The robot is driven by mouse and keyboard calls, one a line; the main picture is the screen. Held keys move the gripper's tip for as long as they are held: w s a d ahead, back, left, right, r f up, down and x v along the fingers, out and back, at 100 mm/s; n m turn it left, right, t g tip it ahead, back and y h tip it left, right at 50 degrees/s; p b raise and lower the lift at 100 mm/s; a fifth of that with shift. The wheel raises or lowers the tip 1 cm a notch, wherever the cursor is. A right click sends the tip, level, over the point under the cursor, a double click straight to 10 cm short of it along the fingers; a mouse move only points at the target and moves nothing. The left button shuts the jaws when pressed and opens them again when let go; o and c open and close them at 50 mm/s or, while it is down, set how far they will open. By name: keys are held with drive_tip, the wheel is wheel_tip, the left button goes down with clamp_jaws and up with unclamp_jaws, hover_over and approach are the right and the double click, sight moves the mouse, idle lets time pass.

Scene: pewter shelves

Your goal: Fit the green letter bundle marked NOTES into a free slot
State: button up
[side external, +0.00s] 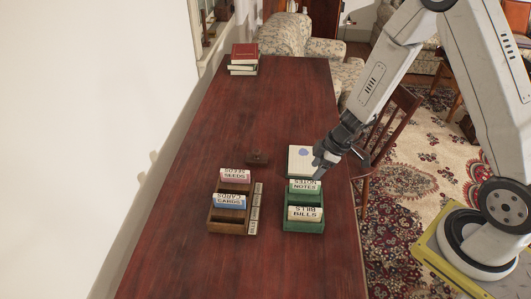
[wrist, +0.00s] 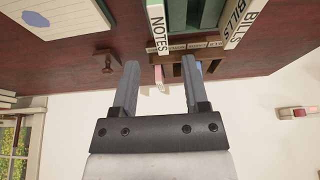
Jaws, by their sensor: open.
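The green letter bundle marked NOTES (side external: 305,187) stands at the rear end of the green rack (side external: 304,226). Its green-edged end also shows in the wrist view (wrist: 157,28). A yellow bundle marked BILLS (side external: 305,214) stands nearer the front of the same rack, with an empty green gap between the two. My gripper (side external: 319,170) is open and empty, just behind and above NOTES. In the wrist view its two fingers (wrist: 160,66) point toward the racks with nothing clearly between them. Whether a finger touches NOTES cannot be told.
A brown rack (side external: 221,230) left of the green one holds pink SEEDS (side external: 234,175) and blue CARDS (side external: 230,201), with gaps at the middle and front. A labelled strip (side external: 255,210) lies beside it.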

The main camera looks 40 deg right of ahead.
drive_tip(key=shift+v, duration=2.3)
drive_tip(key=shift+a+r, duration=0.1)
drive_tip(key=s+a+r+m+h, duration=0.3)
drive_tip(key=s+r+m, duration=0.6)
drive_tip(key=shift+a+g, duration=0.3)
drive_tip(key=shift+a, duration=0.05)
idle(0.8)
